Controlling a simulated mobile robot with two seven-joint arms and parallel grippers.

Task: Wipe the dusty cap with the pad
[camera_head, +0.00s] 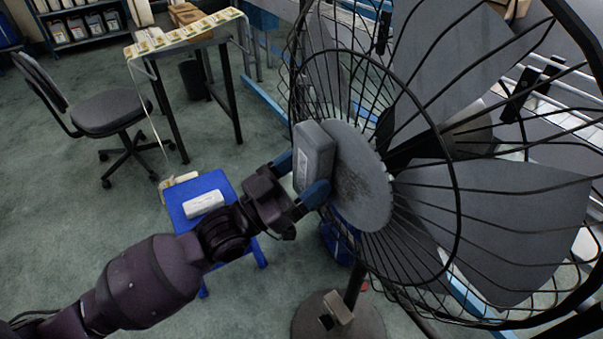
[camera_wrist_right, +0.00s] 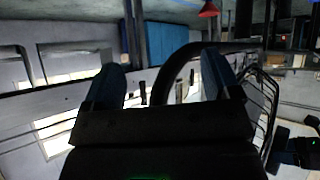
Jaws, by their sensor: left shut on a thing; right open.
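The dusty cap (camera_head: 362,186) is a grey speckled disc at the centre of a large fan's wire guard (camera_head: 418,250). The pad (camera_head: 314,152) is a grey block with a pale label, upright at the cap's left side. My left gripper (camera_head: 305,180) is shut on the pad, with blue fingers on either side. The pad overlaps the cap's left part in the head view; I cannot tell if they touch. My right gripper (camera_wrist_right: 163,85) shows in the right wrist view, open and empty. It is not visible in the head view.
An office chair (camera_head: 111,111) and a table (camera_head: 185,40) are behind at left. The fan's round base (camera_head: 345,318) is on the floor. Open floor lies at left.

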